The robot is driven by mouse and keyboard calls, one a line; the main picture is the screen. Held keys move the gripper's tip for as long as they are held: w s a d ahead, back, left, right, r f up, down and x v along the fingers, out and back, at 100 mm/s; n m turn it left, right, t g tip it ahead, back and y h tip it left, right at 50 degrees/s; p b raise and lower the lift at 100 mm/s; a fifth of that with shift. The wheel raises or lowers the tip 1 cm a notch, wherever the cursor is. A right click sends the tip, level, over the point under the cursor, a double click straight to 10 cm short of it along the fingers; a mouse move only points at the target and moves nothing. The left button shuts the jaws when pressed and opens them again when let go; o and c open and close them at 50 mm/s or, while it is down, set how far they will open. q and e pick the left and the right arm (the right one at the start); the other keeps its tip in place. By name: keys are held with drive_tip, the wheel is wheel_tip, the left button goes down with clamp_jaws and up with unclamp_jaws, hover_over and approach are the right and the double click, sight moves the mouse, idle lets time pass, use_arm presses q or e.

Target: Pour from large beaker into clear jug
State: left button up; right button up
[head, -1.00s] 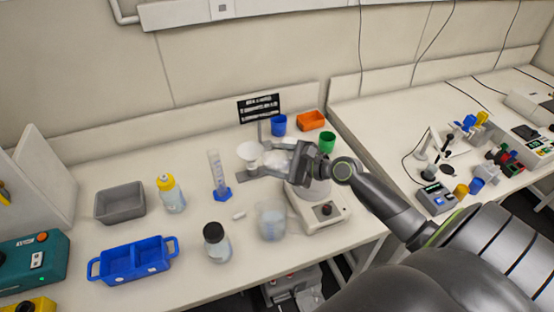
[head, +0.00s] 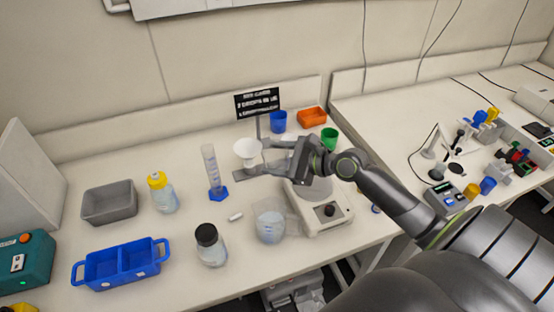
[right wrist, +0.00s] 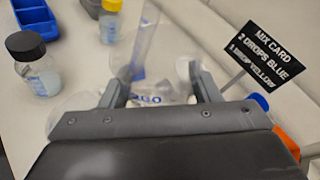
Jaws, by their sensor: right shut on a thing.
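My right gripper (head: 268,161) reaches in from the right, beside the white funnel (head: 248,148). In the right wrist view its fingers (right wrist: 155,92) are shut on a clear vessel with blue print (right wrist: 148,99), which I take to be the large beaker. Its outline is hard to make out in the head view. A clear jug-like vessel (head: 269,226) with pale liquid stands near the front edge of the table, left of the hotplate. It is apart from the gripper. I see no pouring stream. My left gripper is not in view.
The hotplate stirrer (head: 328,211) stands below my right arm. A graduated cylinder (head: 212,172), yellow-capped bottle (head: 162,194), black-capped bottle (head: 210,246), grey bin (head: 109,204) and blue tray (head: 121,264) stand to the left. A mix card (head: 257,103) and cups stand behind.

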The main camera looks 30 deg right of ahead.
wheel_tip(320, 180, down, 2)
drive_tip(key=b, duration=0.2)
drive_tip(key=shift+w+f+m+g+b, duration=0.1)
drive_tip(key=shift+m+g+b, duration=0.2)
drive_tip(key=shift+w+d+f+m+b, duration=0.2)
drive_tip(key=shift+d+f+b, duration=0.05)
drive_tip(key=shift+f+b, duration=0.25)
drive_tip(key=shift+w+d+f+m+b, duration=0.2)
drive_tip(key=shift+f+b, duration=0.15)
drive_tip(key=shift+b, duration=0.1)
drive_tip(key=shift+f+y+b, duration=0.1)
drive_tip(key=shift+y+b, duration=0.2)
drive_tip(key=shift+m+g+p, duration=0.4)
drive_tip(key=shift+p, duration=0.45)
drive_tip(key=shift+s+a+f+m+g+p, duration=0.15)
drive_tip(key=shift+f+m+g+p, duration=0.2)
drive_tip(key=shift+p, duration=0.5)
